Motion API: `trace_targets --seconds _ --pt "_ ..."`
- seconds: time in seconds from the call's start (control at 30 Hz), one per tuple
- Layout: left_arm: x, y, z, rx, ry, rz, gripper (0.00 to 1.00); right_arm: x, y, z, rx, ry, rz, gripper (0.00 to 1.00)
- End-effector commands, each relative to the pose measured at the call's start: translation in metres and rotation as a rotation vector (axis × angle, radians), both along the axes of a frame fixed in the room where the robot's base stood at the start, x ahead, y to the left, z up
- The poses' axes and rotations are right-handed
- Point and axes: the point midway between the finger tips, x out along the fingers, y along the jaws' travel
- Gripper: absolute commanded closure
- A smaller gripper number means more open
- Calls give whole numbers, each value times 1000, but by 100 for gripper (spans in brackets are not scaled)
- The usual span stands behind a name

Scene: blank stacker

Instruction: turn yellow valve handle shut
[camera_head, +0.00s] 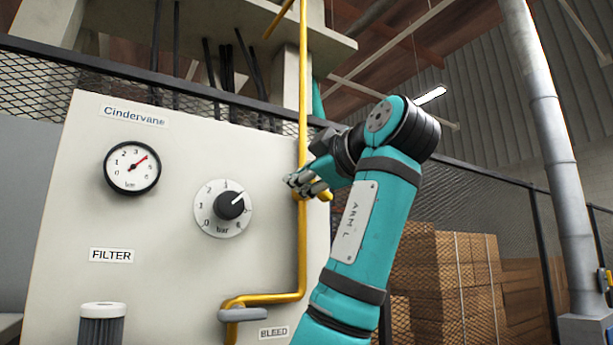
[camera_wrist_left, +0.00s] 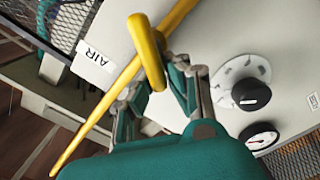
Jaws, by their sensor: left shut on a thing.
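The yellow valve handle (camera_wrist_left: 148,50) shows in the left wrist view as a rounded bar crossing the yellow pipe (camera_wrist_left: 178,18) at an angle. In the head view a short part of the handle (camera_head: 326,196) sticks out to the right of the vertical yellow pipe (camera_head: 302,245). My left gripper (camera_head: 308,182) is at the pipe, with its fingers in front of it. In the left wrist view the gripper (camera_wrist_left: 158,82) has its fingers on both sides of the handle's near end, shut on it. The valve body is mostly hidden. My right gripper is not in view.
The pale panel (camera_head: 150,235) carries a red-needle gauge (camera_head: 132,167), a black knob (camera_head: 231,205) and a grey lever (camera_head: 243,315) above the BLEED label. An AIR label (camera_wrist_left: 97,53) is beside the pipe. Mesh fencing, stacked boxes (camera_head: 460,270) and a grey column (camera_head: 550,120) stand to the right.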

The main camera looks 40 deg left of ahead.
Motion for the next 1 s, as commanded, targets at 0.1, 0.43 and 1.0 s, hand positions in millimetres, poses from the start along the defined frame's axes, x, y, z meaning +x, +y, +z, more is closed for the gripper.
trace_targets --seconds 0.1,0.43,1.0 --pt "-1 0 -3 -43 -102 -2 100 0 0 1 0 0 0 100" --pt "-3 1 -11 -148 -352 -1 100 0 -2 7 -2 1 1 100" --pt "-4 1 -17 -222 -533 1 100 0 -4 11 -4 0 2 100"
